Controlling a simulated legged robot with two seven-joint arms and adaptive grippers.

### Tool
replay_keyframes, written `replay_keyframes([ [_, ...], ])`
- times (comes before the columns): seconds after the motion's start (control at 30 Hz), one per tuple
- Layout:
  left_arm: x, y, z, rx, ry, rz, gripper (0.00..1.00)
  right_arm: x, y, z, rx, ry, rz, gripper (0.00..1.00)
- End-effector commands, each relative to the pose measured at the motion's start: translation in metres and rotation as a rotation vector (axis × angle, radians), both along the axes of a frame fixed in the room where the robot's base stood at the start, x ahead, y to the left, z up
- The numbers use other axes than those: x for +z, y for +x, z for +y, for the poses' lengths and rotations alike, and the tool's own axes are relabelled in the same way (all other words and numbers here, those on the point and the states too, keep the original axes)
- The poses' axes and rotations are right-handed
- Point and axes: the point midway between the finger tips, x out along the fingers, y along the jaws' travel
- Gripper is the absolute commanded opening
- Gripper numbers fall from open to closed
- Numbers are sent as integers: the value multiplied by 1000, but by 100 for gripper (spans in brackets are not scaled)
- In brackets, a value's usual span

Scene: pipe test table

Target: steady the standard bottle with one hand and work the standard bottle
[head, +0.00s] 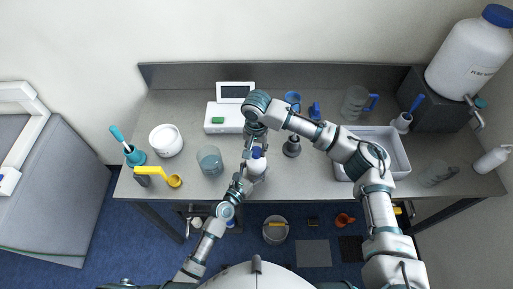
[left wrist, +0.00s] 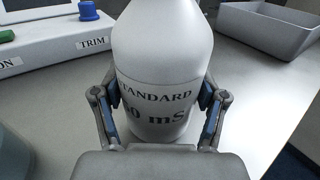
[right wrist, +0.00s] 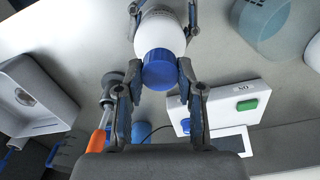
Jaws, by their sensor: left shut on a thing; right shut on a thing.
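The standard bottle (head: 257,170) is white with a blue cap (head: 257,152) and stands upright near the middle of the table's front part. In the left wrist view its label on the bottle (left wrist: 158,95) reads "STANDARD". My left gripper (head: 246,178) is shut on the bottle's body, with a finger on each side of the label; the bottle's top is cut off in that view. My right gripper (head: 256,146) comes down from above. In the right wrist view its fingers lie on both sides of the blue cap (right wrist: 160,68) and are shut on it.
A white meter box (head: 225,118) with a screen stands behind the bottle. A beaker (head: 210,160) and a white tub (head: 166,140) are to its left. A dark stand (head: 291,146) and a grey tray (head: 397,142) are to the right. The table's front edge is close.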

Motion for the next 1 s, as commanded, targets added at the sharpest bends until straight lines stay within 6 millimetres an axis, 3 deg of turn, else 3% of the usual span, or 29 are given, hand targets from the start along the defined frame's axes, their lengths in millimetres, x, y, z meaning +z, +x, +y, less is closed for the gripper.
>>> replay_keyframes([
  [1.0, -2, 0, 0, 0, 2, 2, 30, -6, 0, 0, 0, 0, 0, 2],
])
